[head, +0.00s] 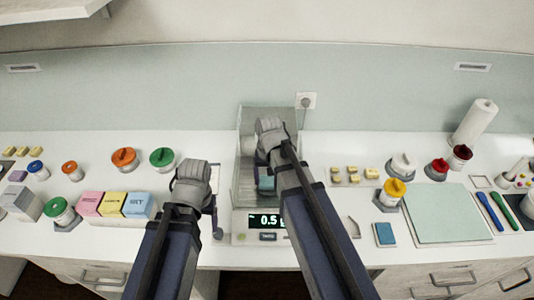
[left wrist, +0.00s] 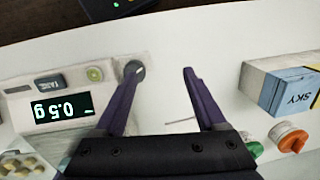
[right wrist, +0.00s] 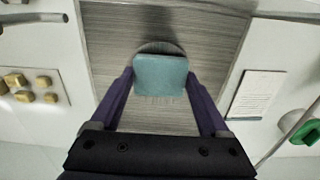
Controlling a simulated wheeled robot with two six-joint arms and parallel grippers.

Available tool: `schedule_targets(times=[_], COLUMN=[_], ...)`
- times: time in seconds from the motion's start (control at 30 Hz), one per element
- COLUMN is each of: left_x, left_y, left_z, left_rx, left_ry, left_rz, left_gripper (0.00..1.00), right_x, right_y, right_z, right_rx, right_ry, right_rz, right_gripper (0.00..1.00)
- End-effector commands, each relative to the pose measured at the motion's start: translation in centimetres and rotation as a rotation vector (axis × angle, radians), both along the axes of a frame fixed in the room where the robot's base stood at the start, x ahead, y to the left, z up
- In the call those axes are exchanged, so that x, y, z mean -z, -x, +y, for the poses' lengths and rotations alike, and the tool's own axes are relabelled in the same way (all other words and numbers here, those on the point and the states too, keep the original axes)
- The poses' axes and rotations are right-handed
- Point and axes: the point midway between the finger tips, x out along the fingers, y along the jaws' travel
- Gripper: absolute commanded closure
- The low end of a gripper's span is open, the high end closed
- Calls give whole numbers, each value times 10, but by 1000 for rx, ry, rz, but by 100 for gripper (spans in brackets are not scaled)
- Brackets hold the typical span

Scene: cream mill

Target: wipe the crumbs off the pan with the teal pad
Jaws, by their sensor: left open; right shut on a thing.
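The teal pad (right wrist: 160,82) is between the fingers of my right gripper (right wrist: 160,76), which is shut on it. It also shows in the head view (head: 266,184), below the gripper, inside the glass-walled balance (head: 240,150). In the right wrist view the round pan (right wrist: 160,47) shows only as a rim past the pad; the pad covers most of it. I cannot tell whether pad and pan touch. No crumbs can be made out. My left gripper (left wrist: 160,70) is open and empty, over the counter beside the balance.
A dark round knob (left wrist: 134,69) is close to one left fingertip. Pink, yellow and blue boxes (head: 138,205) stand left of my left gripper. Small yellow blocks (head: 352,170), a blue pad (head: 384,234) and a pale green mat (head: 450,215) lie right of the balance.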

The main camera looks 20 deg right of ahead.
Motion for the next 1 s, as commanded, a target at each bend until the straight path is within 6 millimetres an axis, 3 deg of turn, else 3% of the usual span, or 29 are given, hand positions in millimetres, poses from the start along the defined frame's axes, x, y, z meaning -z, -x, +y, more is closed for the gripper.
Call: schedule_targets(times=[0.27,1.0], left_x=[0,0], left_y=[0,0], left_z=[0,0], left_rx=[0,0], left_ry=[0,0], left_rz=[0,0], left_gripper=[27,27], right_x=[0,0], right_y=[20,-37], right_z=[-1,-11], right_rx=[-1,-5], right_ry=[0,0], right_rz=[0,0], right_gripper=[65,65])
